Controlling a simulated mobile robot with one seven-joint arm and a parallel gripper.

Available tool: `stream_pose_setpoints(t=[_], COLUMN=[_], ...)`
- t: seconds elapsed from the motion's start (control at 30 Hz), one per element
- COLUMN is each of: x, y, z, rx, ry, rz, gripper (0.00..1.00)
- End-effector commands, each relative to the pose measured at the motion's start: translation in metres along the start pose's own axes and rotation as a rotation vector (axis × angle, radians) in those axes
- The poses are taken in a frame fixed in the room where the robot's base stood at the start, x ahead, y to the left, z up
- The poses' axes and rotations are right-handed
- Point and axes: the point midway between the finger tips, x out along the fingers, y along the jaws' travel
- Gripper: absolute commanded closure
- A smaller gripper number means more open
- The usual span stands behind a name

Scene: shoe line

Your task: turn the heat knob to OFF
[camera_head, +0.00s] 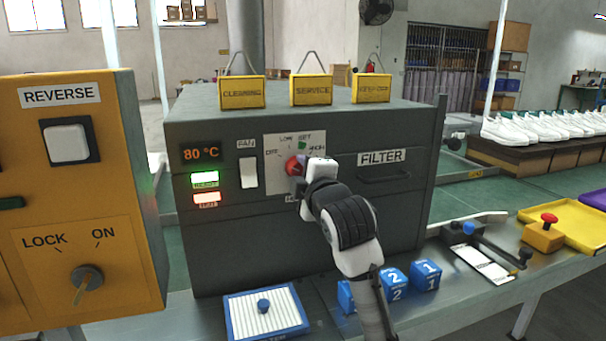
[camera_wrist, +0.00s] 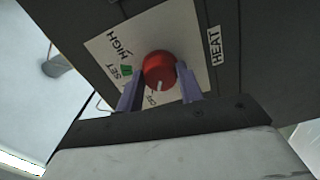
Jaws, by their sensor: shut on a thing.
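The red heat knob (camera_head: 291,166) sits on a white dial plate (camera_head: 278,181) on the front of the dark grey machine. My gripper (camera_head: 299,178) is at the knob and hides part of the plate's right side. In the wrist view, the two purple fingers of my gripper (camera_wrist: 160,75) are closed on opposite sides of the knob (camera_wrist: 158,66). The knob's white pointer mark (camera_wrist: 158,87) faces the small label that seems to read OFF (camera_wrist: 151,99). The SET label with its green mark (camera_wrist: 123,71) and HIGH (camera_wrist: 117,44) lie away from the pointer.
The machine's display (camera_head: 201,152) reads 80 °C, above a lit green lamp (camera_head: 205,178) and a lit red lamp (camera_head: 207,198). A white FAN switch (camera_head: 248,171) is left of the plate. Blue numbered cubes (camera_head: 425,275) stand on the bench below my arm.

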Motion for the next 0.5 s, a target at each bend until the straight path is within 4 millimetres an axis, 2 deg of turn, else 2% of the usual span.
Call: stream_pose_setpoints(t=[0.03, 0.2, 0.5], x=[0.0, 0.0, -0.0023], y=[-0.0005, -0.0003, -0.0002], z=[-0.0005, -0.0004, 0.0001], rx=[-0.001, 0.0, 0.0], ry=[0.001, 0.0, 0.0], rz=[-0.001, -0.001, 0.0], gripper=[0.61, 0.41, 0.41])
